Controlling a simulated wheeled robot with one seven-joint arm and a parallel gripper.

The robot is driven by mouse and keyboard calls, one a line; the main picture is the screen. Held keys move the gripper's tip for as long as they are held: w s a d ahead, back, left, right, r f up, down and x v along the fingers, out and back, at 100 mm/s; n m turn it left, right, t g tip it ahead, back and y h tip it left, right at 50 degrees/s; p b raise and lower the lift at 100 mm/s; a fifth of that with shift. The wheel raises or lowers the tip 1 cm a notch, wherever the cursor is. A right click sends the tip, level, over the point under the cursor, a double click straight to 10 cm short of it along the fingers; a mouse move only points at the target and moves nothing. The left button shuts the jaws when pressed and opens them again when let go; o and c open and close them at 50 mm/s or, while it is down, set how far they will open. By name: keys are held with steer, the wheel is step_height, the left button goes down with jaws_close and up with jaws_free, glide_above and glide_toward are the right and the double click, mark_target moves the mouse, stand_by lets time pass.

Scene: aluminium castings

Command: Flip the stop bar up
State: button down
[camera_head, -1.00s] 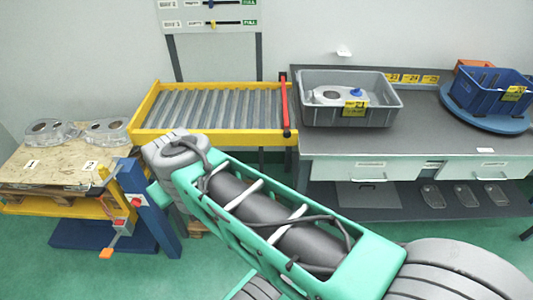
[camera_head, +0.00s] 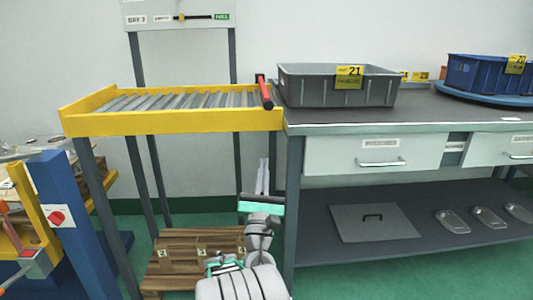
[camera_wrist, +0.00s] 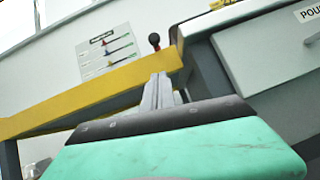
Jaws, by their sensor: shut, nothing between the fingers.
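The red stop bar (camera_head: 265,94) lies across the right end of the yellow-framed roller conveyor (camera_head: 90,122), with a black part at its far end. In the wrist view a black knob on a short red piece (camera_wrist: 155,42) shows just above the yellow frame (camera_wrist: 60,112). My gripper (camera_head: 263,165) is below the conveyor's right end, pointing up, with its fingers together and empty. In the wrist view the fingertips (camera_wrist: 160,78) overlap the lower edge of the yellow frame; whether they touch it, I cannot tell.
A grey bin (camera_head: 330,92) stands on the bench (camera_head: 420,112) right of the stop bar. The bench leg (camera_head: 292,215) is close to my arm. A wooden pallet (camera_head: 180,240) with numbered blocks lies under the conveyor. A blue post (camera_head: 70,220) stands at left.

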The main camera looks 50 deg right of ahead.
steer(key=shift+s+a+r+p+x, duration=0.3)
steer(key=shift+p+x, duration=0.7)
steer(key=shift+x, duration=1.15)
steer(key=shift+s+a+r+p+x, duration=0.1)
steer(key=shift+r+p+x, duration=0.6)
steer(key=shift+x, duration=1.4)
steer(key=shift+s+a+r+p+x, duration=0.1)
steer(key=shift+s+a+p+x, duration=0.15)
steer(key=shift+p+x, duration=1.45)
steer(key=shift+w+d+r+b, duration=0.25)
steer(key=shift+d+r+b, duration=0.05)
steer(key=shift+b, duration=0.15)
